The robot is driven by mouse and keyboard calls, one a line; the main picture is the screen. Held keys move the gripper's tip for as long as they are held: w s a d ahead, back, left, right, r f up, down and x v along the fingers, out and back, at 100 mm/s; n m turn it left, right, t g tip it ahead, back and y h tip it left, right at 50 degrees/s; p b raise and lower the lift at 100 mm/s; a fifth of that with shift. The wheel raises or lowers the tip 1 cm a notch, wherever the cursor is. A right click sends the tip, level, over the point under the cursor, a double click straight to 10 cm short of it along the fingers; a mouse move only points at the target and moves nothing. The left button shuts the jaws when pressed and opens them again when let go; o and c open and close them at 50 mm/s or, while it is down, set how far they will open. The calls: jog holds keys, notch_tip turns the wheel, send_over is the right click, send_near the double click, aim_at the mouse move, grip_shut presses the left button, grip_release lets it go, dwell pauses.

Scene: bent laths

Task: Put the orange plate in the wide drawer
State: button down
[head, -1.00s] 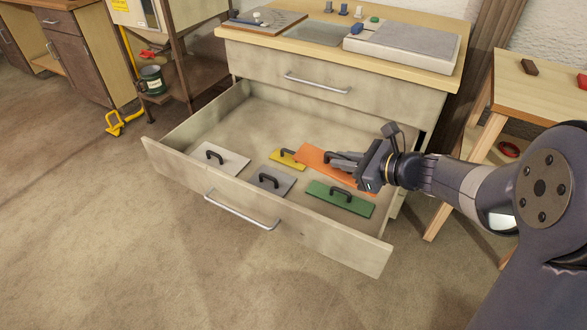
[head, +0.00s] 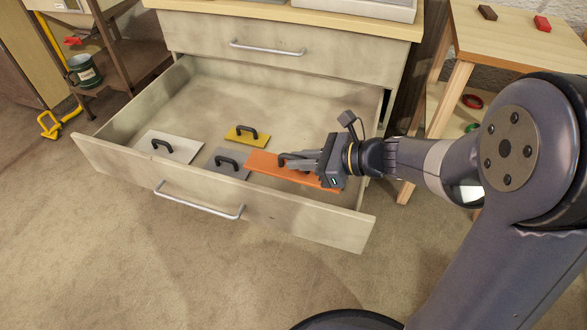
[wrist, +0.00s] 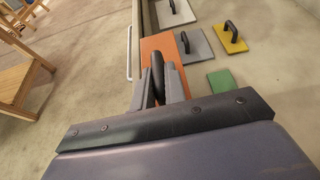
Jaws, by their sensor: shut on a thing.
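My gripper (head: 290,162) is shut on the black handle of the orange plate (head: 262,164). The plate is over the front right part of the open wide drawer (head: 110,158), close behind its front panel. Whether it touches the drawer floor, I cannot tell. In the wrist view the orange plate (wrist: 152,47) lies beyond my fingers (wrist: 160,67), and its left edge runs along the drawer front. The green plate (wrist: 222,83) shows in part in the wrist view; in the head view it is hidden behind the orange plate and gripper.
The drawer also holds a light grey plate (head: 183,150), a darker grey plate (head: 237,169) near the orange one, and a yellow plate (head: 255,143). The drawer's back and middle floor is clear. A wooden table (head: 490,45) stands to the right.

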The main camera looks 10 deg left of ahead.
aim_at(307, 175)
jog(key=shift+f+b, duration=0.8)
jog(key=shift+f, duration=1.3)
jog(key=shift+f, duration=0.1)
jog(key=shift+f+b, duration=0.45)
jog(key=shift+f, duration=0.1)
jog(key=c, duration=1.5)
grip_release()
jog(key=shift+o, duration=0.2)
jog(key=shift+r, duration=0.1)
jog(key=shift+r, duration=0.25)
jog(key=p+v, duration=0.5)
jog(key=v, duration=0.7)
jog(key=shift+r, duration=0.3)
